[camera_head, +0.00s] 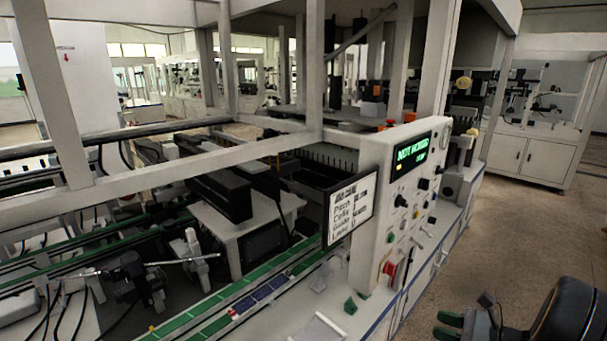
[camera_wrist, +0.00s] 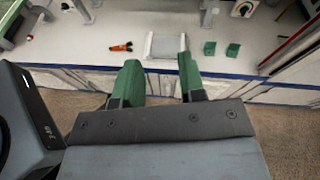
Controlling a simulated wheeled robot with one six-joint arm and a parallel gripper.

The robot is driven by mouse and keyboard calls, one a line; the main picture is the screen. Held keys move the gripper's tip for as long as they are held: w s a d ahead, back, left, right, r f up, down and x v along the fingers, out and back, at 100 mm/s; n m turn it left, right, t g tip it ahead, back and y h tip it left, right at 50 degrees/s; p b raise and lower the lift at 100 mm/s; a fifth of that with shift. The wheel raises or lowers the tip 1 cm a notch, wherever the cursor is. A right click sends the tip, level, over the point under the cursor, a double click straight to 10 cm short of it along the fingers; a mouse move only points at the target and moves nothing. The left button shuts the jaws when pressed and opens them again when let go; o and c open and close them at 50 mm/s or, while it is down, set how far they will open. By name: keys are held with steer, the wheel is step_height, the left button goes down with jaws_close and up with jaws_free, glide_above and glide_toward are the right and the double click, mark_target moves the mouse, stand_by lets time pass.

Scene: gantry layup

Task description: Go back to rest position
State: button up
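My gripper (camera_wrist: 162,82) shows in the wrist view with two green fingers spread apart and nothing between them. It hangs over the floor, in front of the workbench edge with the blue stripe (camera_wrist: 93,68). In the head view my gripper's green fingertips (camera_head: 448,326) show at the bottom right, over the brown floor and apart from the bench. Part of my dark arm stands beside them.
The gantry machine's control panel (camera_head: 402,200) stands on the bench, with a label sign (camera_head: 348,209) beside it. Green blocks (camera_wrist: 221,49), a white tray (camera_wrist: 164,46) and an orange-handled tool (camera_wrist: 121,47) lie on the bench. The floor (camera_head: 530,220) at right is clear.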

steer(key=s+a+n+g+h, duration=0.7)
steer(key=s+a+n+g, duration=0.15)
steer(key=n, duration=0.65)
steer(key=a+r+n+t+h, duration=0.2)
steer(key=a+r+n+h, duration=0.2)
steer(key=a+r+n, duration=0.3)
steer(key=a+n, duration=0.2)
steer(key=a, duration=0.1)
steer(key=shift+s+r+n, duration=0.35)
steer(key=shift+n, duration=0.05)
steer(key=shift+o, duration=0.5)
steer(key=shift+t, duration=0.25)
